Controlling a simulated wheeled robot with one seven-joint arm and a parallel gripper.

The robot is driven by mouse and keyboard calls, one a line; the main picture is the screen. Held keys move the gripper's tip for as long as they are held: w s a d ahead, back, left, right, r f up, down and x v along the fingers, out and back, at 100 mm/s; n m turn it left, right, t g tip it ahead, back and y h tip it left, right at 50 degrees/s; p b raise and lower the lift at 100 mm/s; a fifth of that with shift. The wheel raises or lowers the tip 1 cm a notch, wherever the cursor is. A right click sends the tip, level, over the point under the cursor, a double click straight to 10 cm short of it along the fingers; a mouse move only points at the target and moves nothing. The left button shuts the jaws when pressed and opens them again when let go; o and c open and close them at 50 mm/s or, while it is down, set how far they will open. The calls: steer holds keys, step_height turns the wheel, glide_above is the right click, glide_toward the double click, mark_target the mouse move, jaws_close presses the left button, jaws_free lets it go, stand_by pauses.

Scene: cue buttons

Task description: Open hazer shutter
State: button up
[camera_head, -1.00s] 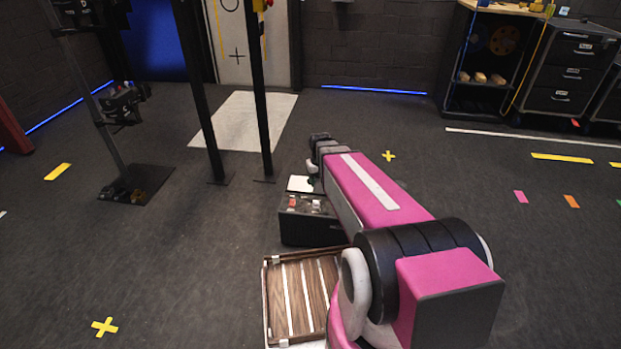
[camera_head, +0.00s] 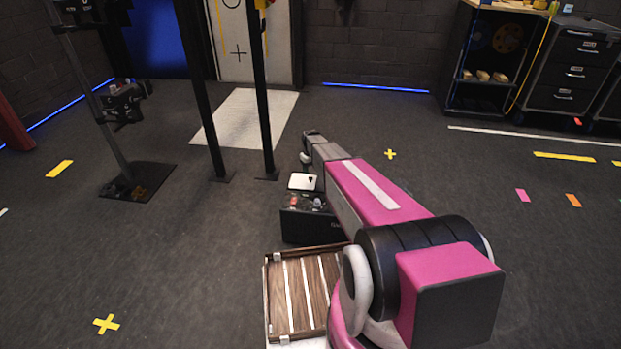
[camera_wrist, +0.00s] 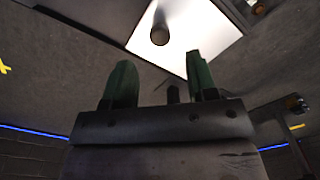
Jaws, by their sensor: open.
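A black box (camera_head: 312,226) stands on the floor beside my arm, with red and grey controls on its top; I take it for the hazer. A white plate (camera_head: 298,181) lies at its far side, with a small dark mark on it. In the wrist view a white panel (camera_wrist: 200,35) carries a round dark knob (camera_wrist: 160,36). My gripper (camera_wrist: 160,80) is open, its two green fingers apart and nothing between them. The knob shows beyond the fingertips, apart from them. In the head view the forearm's end is near the plate, and the fingers are hard to make out.
A wooden slatted crate (camera_head: 265,295) stands on the near side of the box. Two black posts (camera_head: 267,120) rise beyond it, and a stand (camera_head: 120,140) is at the left. A drawer cabinet (camera_head: 565,75) is at the back right.

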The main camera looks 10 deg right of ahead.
mark_target(311, 178)
step_height(311, 178, down, 6)
steer(key=shift+r, duration=0.1)
stand_by(0.4)
jaws_close()
steer(key=s+d, duration=0.1)
steer(key=d, duration=0.2)
steer(key=s+d, duration=0.1)
steer(key=d, duration=0.3)
steer(key=s+d, duration=0.1)
steer(key=d, duration=0.2)
steer(key=shift+s+d, duration=0.25)
steer(key=shift+d, duration=0.05)
jaws_free()
steer(key=shift+r, duration=0.1)
